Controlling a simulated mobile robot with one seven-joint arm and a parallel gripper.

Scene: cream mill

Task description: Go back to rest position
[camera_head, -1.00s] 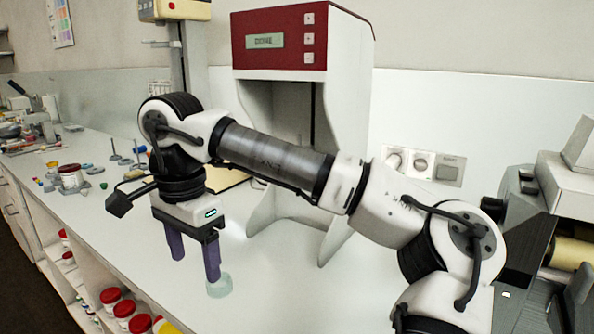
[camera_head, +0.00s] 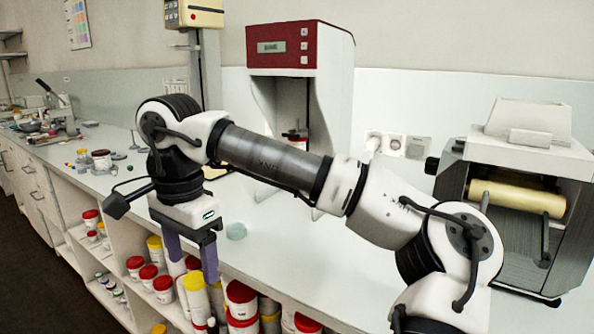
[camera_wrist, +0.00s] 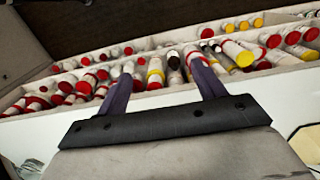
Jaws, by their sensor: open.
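My gripper (camera_head: 191,258) hangs from my bent arm in the head view, pointing down in front of the counter's front edge. Its two purple fingers stand apart with nothing between them. In the wrist view the open fingers (camera_wrist: 160,88) show against shelves of jars.
The white counter (camera_head: 270,230) runs along the wall, over shelves of red- and yellow-lidded jars (camera_head: 195,295). A red-and-white machine (camera_head: 300,45) stands behind my arm. A roller mill (camera_head: 520,190) stands at right. Small containers (camera_head: 101,159) sit at left.

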